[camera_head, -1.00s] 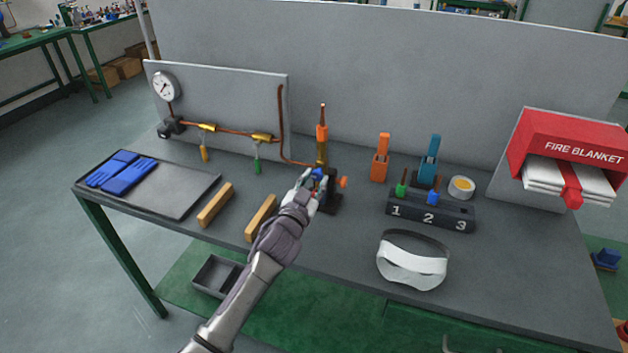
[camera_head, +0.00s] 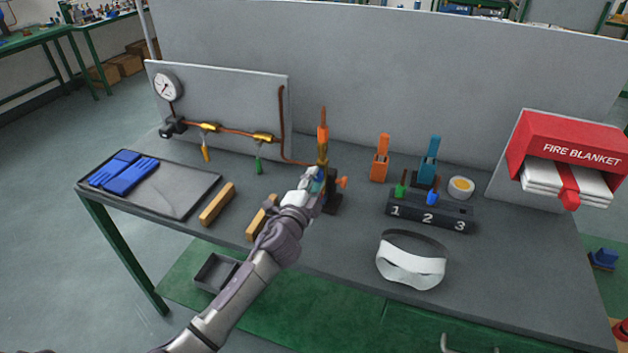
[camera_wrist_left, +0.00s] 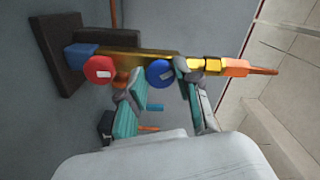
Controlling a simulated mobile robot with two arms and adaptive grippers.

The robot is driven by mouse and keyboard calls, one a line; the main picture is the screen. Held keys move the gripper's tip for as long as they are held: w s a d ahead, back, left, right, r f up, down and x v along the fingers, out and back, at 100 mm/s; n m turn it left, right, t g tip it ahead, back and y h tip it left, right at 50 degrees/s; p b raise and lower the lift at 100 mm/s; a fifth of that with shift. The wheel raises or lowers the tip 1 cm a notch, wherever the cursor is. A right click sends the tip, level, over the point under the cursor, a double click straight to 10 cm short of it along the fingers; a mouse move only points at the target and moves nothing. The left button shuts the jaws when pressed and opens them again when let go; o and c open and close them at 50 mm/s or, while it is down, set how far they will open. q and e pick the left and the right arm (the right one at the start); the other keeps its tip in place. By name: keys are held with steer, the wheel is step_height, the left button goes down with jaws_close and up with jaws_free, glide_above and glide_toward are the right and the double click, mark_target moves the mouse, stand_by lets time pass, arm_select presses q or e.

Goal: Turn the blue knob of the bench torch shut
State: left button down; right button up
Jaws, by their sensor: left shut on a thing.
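The bench torch (camera_head: 323,148) stands upright on the bench, with a brass body, an orange tip and a dark base. It lies sideways across the left wrist view (camera_wrist_left: 140,58). Its blue knob (camera_wrist_left: 160,72) and a red knob (camera_wrist_left: 98,70) face that camera. My left gripper (camera_head: 316,178) is at the front of the torch. In the left wrist view its teal-padded fingers (camera_wrist_left: 165,82) are on either side of the blue knob and shut on it. In the head view the gripper mostly hides the knob. My right gripper is out of view.
Two wooden blocks (camera_head: 217,204) lie left of my arm, the right one partly covered. A tray (camera_head: 185,199) with blue gloves is farther left. A numbered rack (camera_head: 430,213), a white visor (camera_head: 411,264) and a fire blanket box (camera_head: 567,150) are to the right.

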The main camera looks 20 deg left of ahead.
arm_select(q)
steer(key=m+p, duration=0.1)
steer(key=m, duration=0.5)
steer(key=shift+m, duration=0.4)
stand_by(0.3)
steer(key=c, duration=0.8)
jaws_free()
steer(key=s, duration=1.2)
steer(key=shift+a, duration=0.2)
